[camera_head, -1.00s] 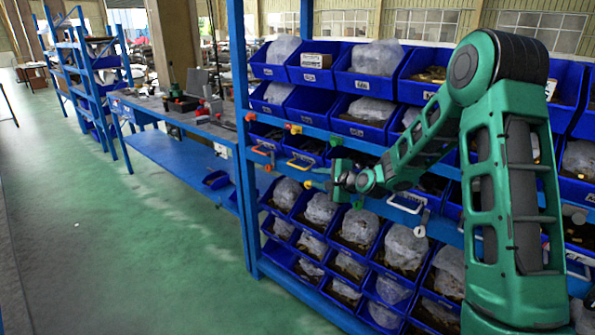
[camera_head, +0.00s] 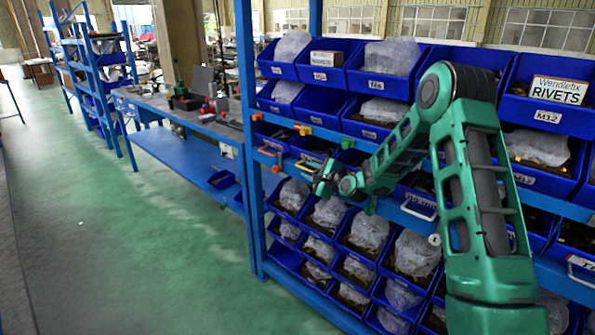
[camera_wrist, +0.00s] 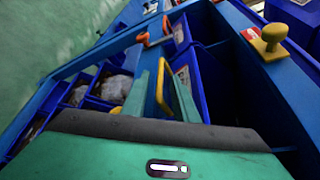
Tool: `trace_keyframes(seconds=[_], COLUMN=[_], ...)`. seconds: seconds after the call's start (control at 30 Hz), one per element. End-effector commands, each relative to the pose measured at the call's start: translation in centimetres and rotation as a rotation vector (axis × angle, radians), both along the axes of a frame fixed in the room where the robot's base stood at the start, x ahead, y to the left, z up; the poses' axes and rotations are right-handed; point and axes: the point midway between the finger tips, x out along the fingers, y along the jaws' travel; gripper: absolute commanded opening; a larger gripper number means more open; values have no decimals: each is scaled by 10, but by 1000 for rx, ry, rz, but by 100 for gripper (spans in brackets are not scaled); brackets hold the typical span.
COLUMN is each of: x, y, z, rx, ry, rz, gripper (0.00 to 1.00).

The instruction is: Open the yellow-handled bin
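In the wrist view the yellow handle (camera_wrist: 160,88) stands out in front of a dark blue bin (camera_wrist: 208,85). My gripper (camera_head: 320,184) is just below and right of it in the head view. In the wrist view my gripper (camera_wrist: 161,92) shows two green fingers spread apart, with part of the yellow handle between or just beyond them. I cannot tell whether they touch it. The bin looks closed.
A yellow knob (camera_wrist: 268,42) on the blue rail and an orange handle (camera_wrist: 152,36) are close to my gripper. Below are bins with bagged parts (camera_head: 328,212). A white handle (camera_head: 418,207) is to the right. Green floor (camera_head: 150,240) lies free at left.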

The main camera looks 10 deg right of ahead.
Motion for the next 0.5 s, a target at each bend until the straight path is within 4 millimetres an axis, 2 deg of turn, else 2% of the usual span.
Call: trace_keyframes(seconds=[0.43, 0.47, 0.5], x=[5, 5, 5], y=[16, 17, 18], z=[-2, -2, -2], rx=[-1, 0, 0], ry=[1, 0, 1], rz=[13, 13, 15], gripper=[26, 22, 12])
